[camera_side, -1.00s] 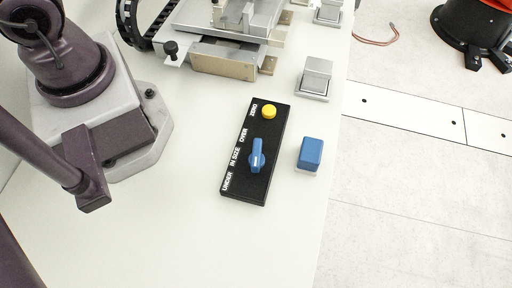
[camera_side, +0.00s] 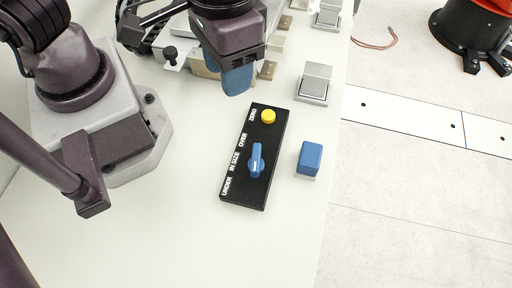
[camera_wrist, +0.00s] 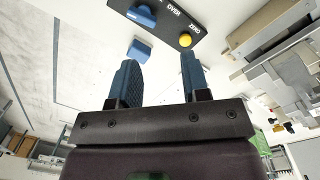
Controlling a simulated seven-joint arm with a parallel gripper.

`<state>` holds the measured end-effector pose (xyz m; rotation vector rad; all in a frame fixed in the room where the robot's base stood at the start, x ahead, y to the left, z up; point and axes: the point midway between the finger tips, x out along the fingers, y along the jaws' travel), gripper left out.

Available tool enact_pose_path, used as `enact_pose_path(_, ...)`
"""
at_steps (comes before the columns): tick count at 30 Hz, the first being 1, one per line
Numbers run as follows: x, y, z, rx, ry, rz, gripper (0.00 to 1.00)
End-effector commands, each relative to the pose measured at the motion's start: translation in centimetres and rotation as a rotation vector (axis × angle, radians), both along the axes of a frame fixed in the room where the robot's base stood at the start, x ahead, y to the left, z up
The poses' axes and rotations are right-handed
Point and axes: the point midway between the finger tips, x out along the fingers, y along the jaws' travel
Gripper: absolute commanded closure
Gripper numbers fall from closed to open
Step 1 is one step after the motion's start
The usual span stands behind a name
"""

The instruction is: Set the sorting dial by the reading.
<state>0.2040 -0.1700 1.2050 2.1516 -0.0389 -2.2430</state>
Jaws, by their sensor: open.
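The sorting dial is a blue knob (camera_side: 256,161) with a white mark, on a black panel (camera_side: 239,190) lettered UNDER, IN SIZE, OVER and ZERO. Its handle lies roughly along the panel's length; I cannot tell which word it points at. A yellow button (camera_side: 268,116) sits by ZERO. My gripper (camera_side: 237,88), with blue fingers, hangs above and behind the panel's ZERO end, apart from it. In the wrist view my gripper (camera_wrist: 160,65) is open and empty. The knob (camera_wrist: 142,15) and yellow button (camera_wrist: 186,40) show beyond the fingers. No reading is visible.
A blue block (camera_side: 310,154) stands on the table right of the panel, with a grey metal block (camera_side: 315,80) behind it. A metal fixture (camera_side: 267,70) is at the back, partly hidden by my gripper. The table in front of the panel is clear.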

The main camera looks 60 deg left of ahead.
Motion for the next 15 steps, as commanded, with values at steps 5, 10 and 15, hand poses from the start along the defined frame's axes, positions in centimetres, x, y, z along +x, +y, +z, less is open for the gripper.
enact_pose_path(5,-0.3,-3.8,-4.9,0.108,0.011,0.409,0.57)
enact_pose_path(10,1.3,-4.7,-5.2,0.071,-0.018,0.791,0.57)
enact_pose_path(15,1.5,-4.9,-5.3,0.056,-0.019,0.942,0.57)
